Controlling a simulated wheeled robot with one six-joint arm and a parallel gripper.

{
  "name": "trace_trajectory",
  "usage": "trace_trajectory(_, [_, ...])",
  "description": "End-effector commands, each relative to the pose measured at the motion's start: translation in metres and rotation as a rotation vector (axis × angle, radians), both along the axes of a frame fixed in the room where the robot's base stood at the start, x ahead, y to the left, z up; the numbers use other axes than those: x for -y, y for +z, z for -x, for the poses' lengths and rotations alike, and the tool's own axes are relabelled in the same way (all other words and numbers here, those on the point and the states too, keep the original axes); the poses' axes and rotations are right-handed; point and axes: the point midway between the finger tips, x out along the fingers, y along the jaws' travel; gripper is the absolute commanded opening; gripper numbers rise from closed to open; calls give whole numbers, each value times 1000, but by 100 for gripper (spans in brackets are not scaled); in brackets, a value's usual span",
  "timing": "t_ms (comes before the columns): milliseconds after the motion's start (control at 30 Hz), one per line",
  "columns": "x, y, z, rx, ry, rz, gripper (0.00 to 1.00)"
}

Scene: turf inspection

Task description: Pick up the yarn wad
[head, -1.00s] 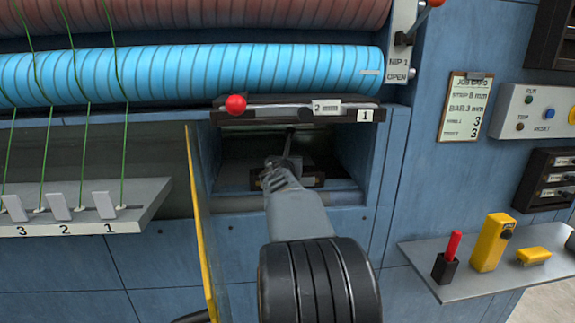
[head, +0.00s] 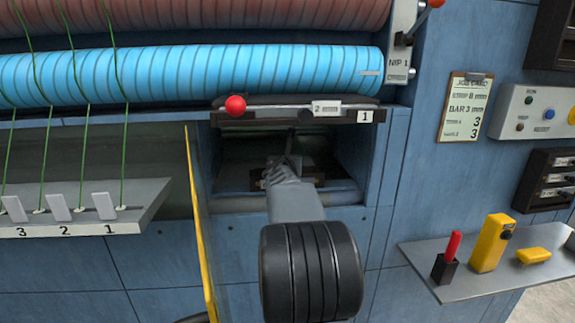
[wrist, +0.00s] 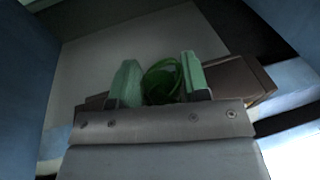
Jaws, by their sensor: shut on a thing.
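The yarn wad (wrist: 162,82) is a dark green looped bundle. In the wrist view it sits between the two pale green fingertips of my gripper (wrist: 160,84), which is shut on it. In the head view my gripper (head: 283,172) reaches into a dark recess (head: 240,152) in the blue machine, below a bar marked 1. The wad cannot be made out in the head view. A brown block (wrist: 250,80) lies behind the fingers in the wrist view.
A yellow-edged panel (head: 200,235) stands open left of the recess. The recess has side walls and a lower lip (head: 335,197). A red-knobbed lever (head: 236,105) is above. A shelf (head: 470,275) with yellow items is at right; green threads (head: 122,140) run at left.

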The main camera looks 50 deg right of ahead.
Motion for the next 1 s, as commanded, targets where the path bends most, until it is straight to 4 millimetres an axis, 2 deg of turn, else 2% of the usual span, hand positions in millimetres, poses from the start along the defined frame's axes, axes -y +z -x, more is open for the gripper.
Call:
trace_trajectory(33, [0,0,0,0,0,0,30])
trace_trajectory(167, [0,0,0,0,0,0,20])
trace_trajectory(433, [0,3,0,0,0,0,20])
trace_trajectory(633, [0,21,0,1,0,0,20])
trace_trajectory(733, [-3,13,18,2,-4,1,20])
trace_trajectory(1000, [-16,14,77,3,-5,2,20])
